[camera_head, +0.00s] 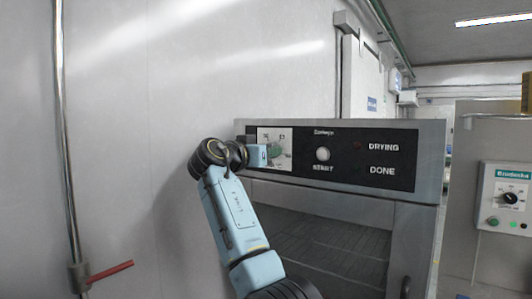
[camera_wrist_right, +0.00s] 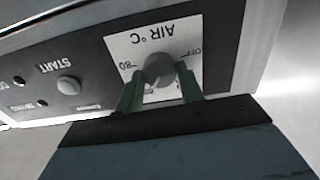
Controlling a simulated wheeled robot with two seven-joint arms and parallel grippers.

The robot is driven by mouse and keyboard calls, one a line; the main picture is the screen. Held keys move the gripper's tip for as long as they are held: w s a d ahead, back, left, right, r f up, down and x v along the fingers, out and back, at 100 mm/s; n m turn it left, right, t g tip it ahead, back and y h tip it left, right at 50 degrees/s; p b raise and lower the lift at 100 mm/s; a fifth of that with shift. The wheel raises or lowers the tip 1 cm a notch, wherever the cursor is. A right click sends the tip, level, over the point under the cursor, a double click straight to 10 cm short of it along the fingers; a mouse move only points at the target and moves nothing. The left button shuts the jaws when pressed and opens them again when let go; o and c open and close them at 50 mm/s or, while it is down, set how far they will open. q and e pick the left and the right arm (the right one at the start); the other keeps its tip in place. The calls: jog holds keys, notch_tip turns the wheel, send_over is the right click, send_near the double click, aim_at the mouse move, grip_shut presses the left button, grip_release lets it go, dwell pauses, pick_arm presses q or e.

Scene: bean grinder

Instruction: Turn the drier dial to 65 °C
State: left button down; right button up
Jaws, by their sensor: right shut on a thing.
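The drier (camera_head: 318,220) stands in the middle of the head view, with a black control panel across its top. The dial's white plate (camera_head: 284,133) is at the panel's left end. In the right wrist view the grey dial (camera_wrist_right: 159,68) sits on this plate, upside down, marked AIR °C, with 80 and OFF readable. My right gripper (camera_wrist_right: 159,88) has its two green fingers on either side of the knob, shut on it. In the head view my right gripper (camera_head: 274,152) covers most of the dial. The dial's pointer cannot be made out. My left gripper is out of view.
A round START button (camera_head: 323,154) and the DRYING and DONE labels are right of the dial. A grey control box (camera_head: 506,198) with a black knob hangs at the far right. A pipe with a red lever (camera_head: 108,277) runs along the left wall.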

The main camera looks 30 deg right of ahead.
jog(key=shift+f, duration=0.15)
jog(key=o, duration=1)
jog(key=b+v, duration=0.1)
jog(key=v, duration=1.2)
jog(key=shift+a+b, duration=0.25)
jog(key=shift+b, duration=0.1)
jog(key=shift+s, duration=0.1)
